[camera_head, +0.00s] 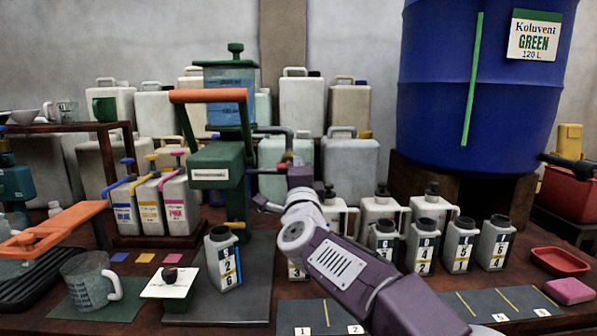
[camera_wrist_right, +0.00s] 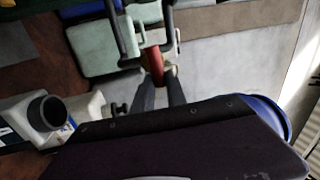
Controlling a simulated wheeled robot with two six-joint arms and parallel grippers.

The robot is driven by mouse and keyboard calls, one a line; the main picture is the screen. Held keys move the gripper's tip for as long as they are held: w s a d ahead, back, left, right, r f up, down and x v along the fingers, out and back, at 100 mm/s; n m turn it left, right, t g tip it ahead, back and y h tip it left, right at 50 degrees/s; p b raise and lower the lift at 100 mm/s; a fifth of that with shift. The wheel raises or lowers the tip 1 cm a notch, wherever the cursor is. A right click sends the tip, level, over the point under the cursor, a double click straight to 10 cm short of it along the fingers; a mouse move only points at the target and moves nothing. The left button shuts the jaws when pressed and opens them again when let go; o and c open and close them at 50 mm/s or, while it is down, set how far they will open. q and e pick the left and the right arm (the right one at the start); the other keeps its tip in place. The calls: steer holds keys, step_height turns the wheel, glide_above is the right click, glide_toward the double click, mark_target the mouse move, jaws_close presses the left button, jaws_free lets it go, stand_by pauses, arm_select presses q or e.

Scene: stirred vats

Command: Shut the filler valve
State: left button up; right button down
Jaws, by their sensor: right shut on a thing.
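The green filler (camera_head: 218,165) has an orange handle and a tank of blue liquid (camera_head: 228,92). A pipe runs to the right from it, with a small red valve lever (camera_head: 286,157) near its end. My right gripper (camera_head: 297,172) is at this lever, its fingers largely hidden by my wrist. In the right wrist view, the two dark fingers (camera_wrist_right: 161,88) are shut on the red lever (camera_wrist_right: 155,62). The pipe and valve body are partly hidden, so I cannot tell whether the valve is open. My left gripper is not in view.
A bottle marked 926 (camera_head: 223,258) stands on the grey mat left of my right arm. Several numbered bottles (camera_head: 460,245) stand to the right. A blue vat (camera_head: 430,90) rises behind them. Pump bottles (camera_head: 150,205) and a measuring jug (camera_head: 88,283) are at left.

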steer(key=shift+f+m, duration=0.1)
steer(key=shift+m, duration=0.3)
steer(key=c, duration=1.3)
jaws_free()
steer(key=shift+c, duration=0.2)
steer(key=s+f, duration=0.1)
steer(key=s, duration=0.8)
steer(key=shift+f, duration=0.4)
